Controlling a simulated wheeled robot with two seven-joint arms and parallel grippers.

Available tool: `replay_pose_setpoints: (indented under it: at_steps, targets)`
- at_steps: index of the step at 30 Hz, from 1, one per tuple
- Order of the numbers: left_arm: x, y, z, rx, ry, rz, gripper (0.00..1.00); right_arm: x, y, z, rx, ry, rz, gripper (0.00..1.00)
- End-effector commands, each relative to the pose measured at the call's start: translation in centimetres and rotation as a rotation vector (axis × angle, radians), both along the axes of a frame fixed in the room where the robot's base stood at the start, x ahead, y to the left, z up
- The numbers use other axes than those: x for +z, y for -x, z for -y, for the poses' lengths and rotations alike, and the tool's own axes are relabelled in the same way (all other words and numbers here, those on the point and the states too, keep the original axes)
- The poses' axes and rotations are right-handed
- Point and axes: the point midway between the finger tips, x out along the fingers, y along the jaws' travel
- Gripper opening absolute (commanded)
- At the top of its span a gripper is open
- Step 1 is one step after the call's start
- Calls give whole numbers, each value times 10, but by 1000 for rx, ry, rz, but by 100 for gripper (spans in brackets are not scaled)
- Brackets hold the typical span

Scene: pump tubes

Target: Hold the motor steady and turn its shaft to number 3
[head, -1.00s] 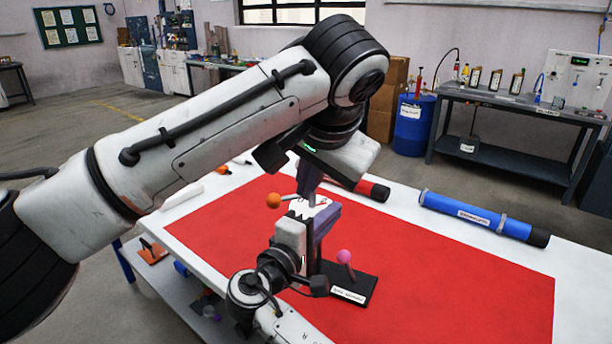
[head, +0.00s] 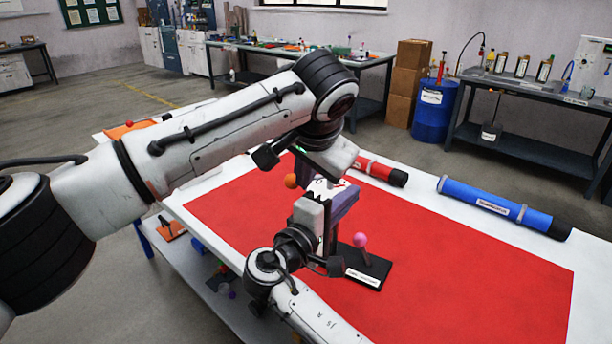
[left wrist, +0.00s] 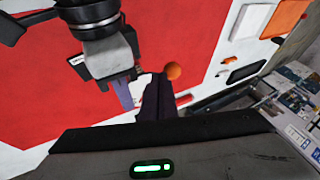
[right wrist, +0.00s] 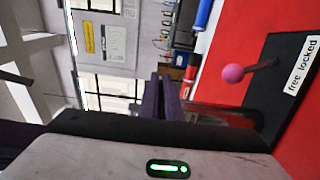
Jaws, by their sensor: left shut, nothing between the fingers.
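A white dial plate (head: 322,187) with red marks and an orange ball (head: 291,181) beside it show above the red mat, likely the motor's top. The motor body is mostly hidden by my grippers, and I cannot read the numbers. My left gripper (head: 318,182) points down close over the dial, its purple fingers (left wrist: 155,98) shut and empty beside the orange ball (left wrist: 173,71). My right gripper (head: 343,205) is low beside the motor. Its purple fingers (right wrist: 167,98) look close together in the right wrist view; whether they grip the motor is unclear.
A pink-knobbed lever (head: 360,240) stands on a black base labelled "free locked" (right wrist: 301,65). A red tube (head: 380,171) and a blue tube (head: 500,207) lie on the white table's far side. The red mat (head: 480,285) is clear at right.

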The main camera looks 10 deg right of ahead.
Motion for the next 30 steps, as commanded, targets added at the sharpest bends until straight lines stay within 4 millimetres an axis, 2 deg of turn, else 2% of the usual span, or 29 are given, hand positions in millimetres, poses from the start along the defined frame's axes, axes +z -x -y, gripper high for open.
replay_pose_setpoints:
  at_steps: [10, 18, 30]
  targets:
    - [-1, -13, -8, -263, 5, -3, 0, 0, 0, 0, 0, 0, -1, 0]
    - [-1, -30, -14, -265, -2, 0, 0, 0, 0, 0, 0, -1, -1, 0]
    - [0, -27, -13, -264, -4, -1, 0, 0, 0, 1, -3, -1, -1, 0]
